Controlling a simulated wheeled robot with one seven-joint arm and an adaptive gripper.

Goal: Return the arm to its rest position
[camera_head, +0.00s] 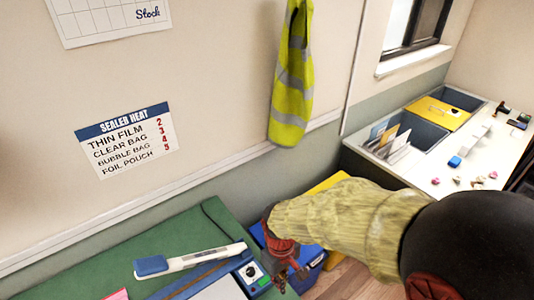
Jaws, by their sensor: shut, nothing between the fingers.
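My arm, in a knitted yellowish sleeve, reaches in from the right edge toward the bottom middle of the head view. My gripper (290,274), reddish and small in the picture, is at its end, pointing down. It is shut and empty. It appears beside the right end of the blue and white heat sealer (196,262) on the green bench mat (60,262). I cannot tell its height above the bench. The sleeve and a dark round part of my arm hide the lower right.
A blue bin (312,258) and a yellow surface (330,183) lie behind my gripper. A white counter (436,177) at the right holds small items and a yellow-lidded compartment (436,112). A hi-vis vest (292,85) hangs on the wall. Wooden floor (345,280) shows below my arm.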

